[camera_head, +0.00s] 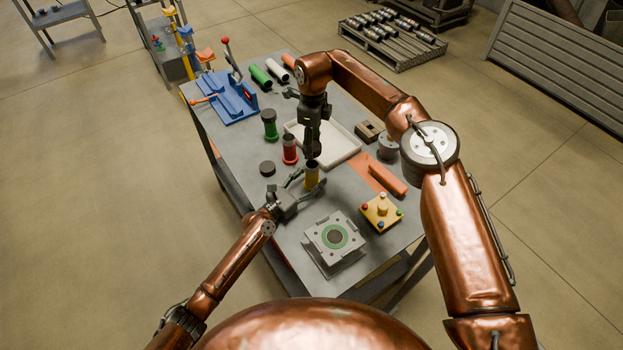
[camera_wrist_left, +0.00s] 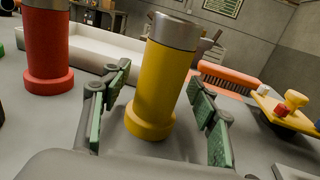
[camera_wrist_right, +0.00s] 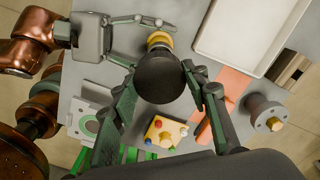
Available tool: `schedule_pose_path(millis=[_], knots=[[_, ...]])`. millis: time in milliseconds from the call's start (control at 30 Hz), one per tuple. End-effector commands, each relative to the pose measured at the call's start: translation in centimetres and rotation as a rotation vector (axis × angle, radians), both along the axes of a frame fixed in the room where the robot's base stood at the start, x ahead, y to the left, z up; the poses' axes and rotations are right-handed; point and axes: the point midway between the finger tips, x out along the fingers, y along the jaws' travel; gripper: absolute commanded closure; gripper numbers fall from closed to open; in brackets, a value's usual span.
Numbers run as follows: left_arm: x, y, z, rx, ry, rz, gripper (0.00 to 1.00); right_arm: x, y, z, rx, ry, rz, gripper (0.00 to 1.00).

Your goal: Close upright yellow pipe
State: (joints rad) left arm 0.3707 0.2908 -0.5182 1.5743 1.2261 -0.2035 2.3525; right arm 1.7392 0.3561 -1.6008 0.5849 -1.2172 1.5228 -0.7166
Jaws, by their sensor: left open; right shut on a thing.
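The upright yellow pipe (camera_head: 312,179) with a metal collar stands on the table, and it fills the middle of the left wrist view (camera_wrist_left: 158,88). My left gripper (camera_head: 308,184) is open, with one finger on each side of the pipe and gaps showing in the left wrist view. My right gripper (camera_head: 313,138) points down above the pipe and is shut on a round dark cap (camera_wrist_right: 161,80). In the head view the cap appears just above the pipe's top. In the right wrist view the cap partly hides the pipe (camera_wrist_right: 158,40).
A red pipe (camera_head: 289,151) and a green pipe (camera_head: 270,126) stand to the left. A loose dark cap (camera_head: 267,168) lies nearby. A white tray (camera_head: 342,155) is behind, a yellow button box (camera_head: 376,217) to the right, and a grey fixture (camera_head: 318,256) in front.

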Motion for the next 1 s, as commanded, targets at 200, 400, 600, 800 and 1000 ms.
schedule_pose_path(millis=[200, 400, 600, 800, 1000], knots=[[-0.01, 0.02, 0.01, 0.0, 0.0, 0.0, 0.5, 0.01, -0.01, -0.01, 0.0, 0.0, 0.0, 0.75], [-0.02, 0.04, 0.01, 0.0, 0.0, 0.0, 0.64, 0.0, 0.01, 0.0, 0.0, 0.0, 0.0, 0.75], [-0.02, 0.04, 0.01, 0.0, 0.0, 0.0, 0.78, 0.0, 0.01, -0.01, 0.0, 0.0, 0.0, 0.75], [-0.01, 0.05, 0.0, 0.0, 0.0, 0.0, 0.92, 0.0, 0.01, -0.01, 0.0, 0.0, 0.0, 0.75], [-0.02, 0.04, -0.02, 0.0, 0.0, 0.0, 1.0, 0.0, 0.0, -0.01, 0.0, 0.0, 0.0, 0.75]])
